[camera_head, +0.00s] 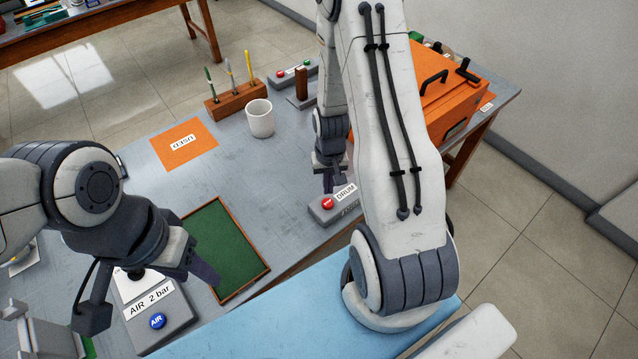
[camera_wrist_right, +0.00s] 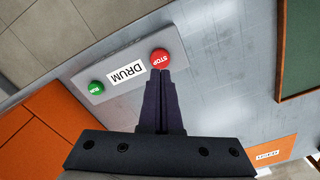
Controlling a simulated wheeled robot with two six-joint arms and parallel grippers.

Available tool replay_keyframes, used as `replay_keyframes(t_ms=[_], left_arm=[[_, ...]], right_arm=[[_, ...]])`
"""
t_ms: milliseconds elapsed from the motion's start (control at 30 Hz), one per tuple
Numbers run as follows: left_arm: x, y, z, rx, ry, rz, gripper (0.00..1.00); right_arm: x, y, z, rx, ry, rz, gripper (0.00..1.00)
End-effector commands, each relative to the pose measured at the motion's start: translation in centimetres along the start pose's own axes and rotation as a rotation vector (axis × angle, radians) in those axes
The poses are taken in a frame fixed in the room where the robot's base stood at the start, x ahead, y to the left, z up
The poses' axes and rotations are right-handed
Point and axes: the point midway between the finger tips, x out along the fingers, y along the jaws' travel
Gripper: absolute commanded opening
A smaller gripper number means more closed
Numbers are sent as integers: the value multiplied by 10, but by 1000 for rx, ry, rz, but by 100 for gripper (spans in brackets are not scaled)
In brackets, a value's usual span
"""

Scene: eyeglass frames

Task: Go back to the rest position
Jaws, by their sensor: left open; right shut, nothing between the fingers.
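My right gripper (camera_head: 328,186) is shut and empty, pointing down over the grey DRUM control box (camera_head: 350,200). In the right wrist view its fingertips (camera_wrist_right: 160,76) are together just beside the red STOP button (camera_wrist_right: 160,58); I cannot tell whether they touch it. The green button (camera_wrist_right: 97,87) sits at the box's other end. My left gripper (camera_head: 200,268) is open and empty, near the green mat (camera_head: 222,240) and above the AIR 2 bar box (camera_head: 158,312) with its blue button (camera_head: 157,321). Part of the left fingers is hidden by the wrist.
On the grey table stand a white mug (camera_head: 260,118), a wooden tool block (camera_head: 236,101) and another button box (camera_head: 293,75). An orange case (camera_head: 440,100) is behind my right arm. An orange card (camera_head: 184,145) lies flat, with clear table around it.

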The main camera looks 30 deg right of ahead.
Motion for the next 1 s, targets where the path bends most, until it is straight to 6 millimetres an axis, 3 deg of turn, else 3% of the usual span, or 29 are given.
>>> replay_keyframes(t_ms=[267,367,467,567,700,833,1000], left_arm=[[0,0,0,-1,0,0,50],[0,0,0,-1,0,0,50],[0,0,0,-1,0,0,50],[0,0,0,-1,0,0,50],[0,0,0,-1,0,0,50],[0,0,0,-1,0,0,50],[0,0,0,-1,0,0,50]], right_arm=[[-4,-4,0,-13,2,0,0],[-24,-24,2,-74,10,-2,0],[-60,-62,14,-192,22,-9,0],[-104,-104,42,-346,30,-19,0],[-158,-147,100,-562,33,-40,0],[-196,-164,161,-757,29,-61,0],[-225,-162,218,-940,20,-84,0]])
